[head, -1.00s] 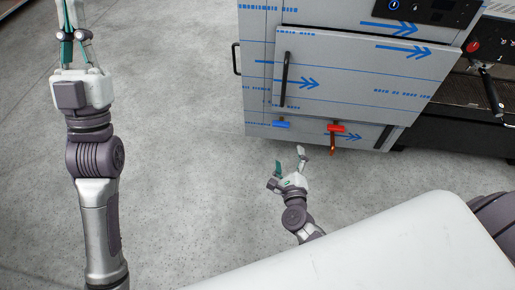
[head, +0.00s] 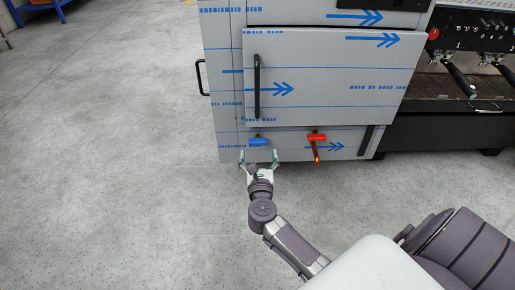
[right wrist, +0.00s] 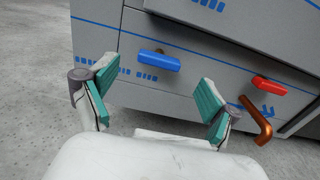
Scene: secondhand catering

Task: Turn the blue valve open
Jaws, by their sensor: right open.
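The blue valve handle (head: 258,141) sits low on the front of the grey cabinet (head: 330,80), lying level. In the right wrist view the blue valve (right wrist: 151,61) shows ahead, between and beyond my fingers. My right gripper (head: 259,160) is open just below and in front of the blue valve, with one finger to each side. In the right wrist view the open right gripper (right wrist: 152,100) has nothing between its fingers and looks apart from the valve. My left gripper is out of view.
A red valve handle (head: 316,137) with a copper spout (head: 316,155) is right of the blue one. A black door handle (head: 257,87) stands above. A coffee machine (head: 477,75) is at the right.

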